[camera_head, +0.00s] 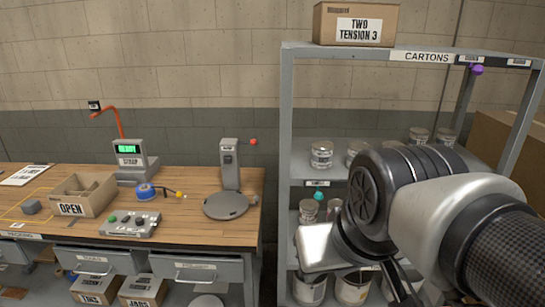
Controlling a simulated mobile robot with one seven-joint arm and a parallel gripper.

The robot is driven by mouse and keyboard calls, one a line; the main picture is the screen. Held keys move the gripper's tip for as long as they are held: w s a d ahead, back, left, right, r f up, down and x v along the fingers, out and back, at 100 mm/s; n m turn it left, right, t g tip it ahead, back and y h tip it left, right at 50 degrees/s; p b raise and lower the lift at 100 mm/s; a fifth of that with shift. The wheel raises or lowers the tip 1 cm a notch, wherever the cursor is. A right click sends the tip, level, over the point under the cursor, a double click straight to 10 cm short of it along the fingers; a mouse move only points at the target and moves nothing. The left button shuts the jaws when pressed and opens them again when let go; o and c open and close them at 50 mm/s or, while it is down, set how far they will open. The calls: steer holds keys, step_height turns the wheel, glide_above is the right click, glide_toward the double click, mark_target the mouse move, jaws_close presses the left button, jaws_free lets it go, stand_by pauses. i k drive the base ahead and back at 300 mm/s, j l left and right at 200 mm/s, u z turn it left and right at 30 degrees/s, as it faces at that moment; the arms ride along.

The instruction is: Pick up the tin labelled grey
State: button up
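Several tins stand on the grey metal rack (286,120) at the right, their labels too small to read, so I cannot tell which one is labelled grey. On the upper shelf one tin (322,155) stands at the left front, with others partly behind my arm. Two more pale containers (308,211) show on the shelf below. Larger tins (309,289) stand at the bottom. My arm reaches in from the right in front of the rack and covers much of the shelves.
A carton (355,24) sits on top of the rack. The wooden bench (190,228) at the left carries a scale (136,163), an open box (83,194), a button panel (130,225) and a stand with a round plate (226,205). Drawers and boxes are below it.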

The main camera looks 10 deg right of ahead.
mark_target(322, 152)
steer(key=l, duration=0.6)
steer(key=k+l+u, duration=0.1)
steer(key=l, duration=0.45)
steer(key=k+l, duration=0.1)
steer(key=l, duration=0.45)
steer(key=u, duration=0.05)
